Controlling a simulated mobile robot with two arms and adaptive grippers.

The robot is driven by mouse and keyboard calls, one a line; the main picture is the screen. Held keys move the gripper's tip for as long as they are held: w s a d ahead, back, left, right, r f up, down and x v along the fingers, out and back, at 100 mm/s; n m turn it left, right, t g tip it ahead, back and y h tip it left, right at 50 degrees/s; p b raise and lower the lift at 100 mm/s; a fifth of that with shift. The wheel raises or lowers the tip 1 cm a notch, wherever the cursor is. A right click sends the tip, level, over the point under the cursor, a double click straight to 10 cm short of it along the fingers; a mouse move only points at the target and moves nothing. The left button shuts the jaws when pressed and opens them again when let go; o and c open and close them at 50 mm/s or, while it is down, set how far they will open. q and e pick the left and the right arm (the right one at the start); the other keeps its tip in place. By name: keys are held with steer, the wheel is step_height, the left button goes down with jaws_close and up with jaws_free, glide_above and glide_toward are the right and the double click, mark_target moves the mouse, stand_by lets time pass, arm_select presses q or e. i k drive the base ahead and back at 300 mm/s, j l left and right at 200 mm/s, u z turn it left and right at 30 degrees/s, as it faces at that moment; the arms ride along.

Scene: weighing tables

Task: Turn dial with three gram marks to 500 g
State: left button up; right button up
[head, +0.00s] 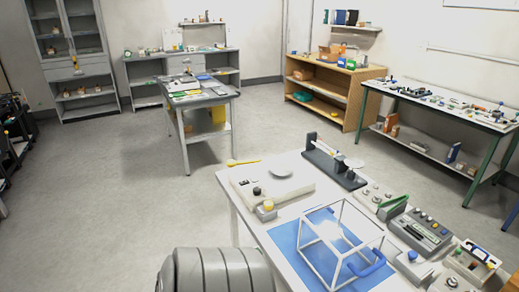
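A white weighing table (240,206) stands at the front right. On its back left lies a flat white box-like device (300,194) with a round pale dish (281,171) on top. A small dark knob (257,191) shows near the device's left front; I cannot tell whether it is the dial. A small block with a yellow knob (267,205) stands just in front. No gram marks are readable in this view. A ribbed grey part of my own body shows at the bottom edge. Neither gripper is in view.
A white open frame (301,238) stands on a blue mat (285,238). A black balance-like device (334,168) stands behind. Several small trays and blocks crowd the table's right side, including a grey tray (420,232). The floor (130,215) to the left is clear.

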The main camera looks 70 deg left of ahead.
mark_target(257, 190)
steer(key=i+j+u, duration=0.1)
steer(key=u, duration=1.65)
steer(key=i+l, duration=0.05)
